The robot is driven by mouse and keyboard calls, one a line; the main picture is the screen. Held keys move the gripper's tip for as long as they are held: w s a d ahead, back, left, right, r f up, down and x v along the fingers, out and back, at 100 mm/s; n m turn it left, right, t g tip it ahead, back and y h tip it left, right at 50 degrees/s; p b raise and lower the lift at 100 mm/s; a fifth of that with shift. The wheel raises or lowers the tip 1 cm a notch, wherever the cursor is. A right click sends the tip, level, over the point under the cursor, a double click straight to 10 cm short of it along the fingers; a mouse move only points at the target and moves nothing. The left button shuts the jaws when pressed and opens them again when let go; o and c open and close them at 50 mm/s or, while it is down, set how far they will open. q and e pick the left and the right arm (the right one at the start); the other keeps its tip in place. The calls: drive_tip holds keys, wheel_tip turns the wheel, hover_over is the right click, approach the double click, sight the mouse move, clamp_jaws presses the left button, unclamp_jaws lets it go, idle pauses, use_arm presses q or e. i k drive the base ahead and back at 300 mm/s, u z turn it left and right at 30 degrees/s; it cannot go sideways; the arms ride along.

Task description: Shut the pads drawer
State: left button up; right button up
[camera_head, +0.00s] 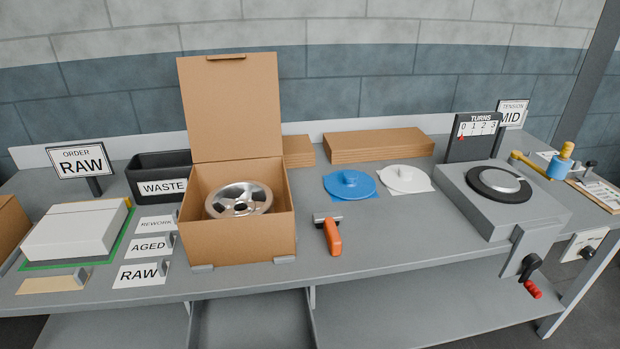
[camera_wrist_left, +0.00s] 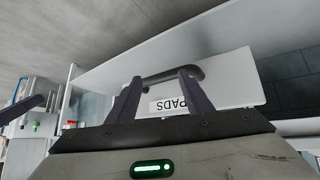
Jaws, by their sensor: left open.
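The pads drawer shows in the left wrist view as a pale front panel (camera_wrist_left: 228,82) with a label (camera_wrist_left: 175,105) reading PADS upside down. A dark bar handle (camera_wrist_left: 196,73) stands out from the panel. My left gripper (camera_wrist_left: 159,78) is open, its two dark fingers at the handle and overlapping it in the picture. I cannot tell whether they touch it. How far the drawer is out cannot be told. No gripper shows in the head view, and I cannot identify the drawer there with certainty.
The grey bench (camera_head: 375,240) carries an open cardboard box (camera_head: 238,237) with a metal wheel (camera_head: 239,200), an orange-handled tool (camera_head: 332,238) and a turning device (camera_head: 500,200). A lower shelf (camera_head: 430,305) lies beneath.

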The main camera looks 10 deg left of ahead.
sight(280, 319)
drive_tip(key=u, duration=2.1)
drive_tip(key=k, duration=1.15)
drive_tip(key=z, duration=1.5)
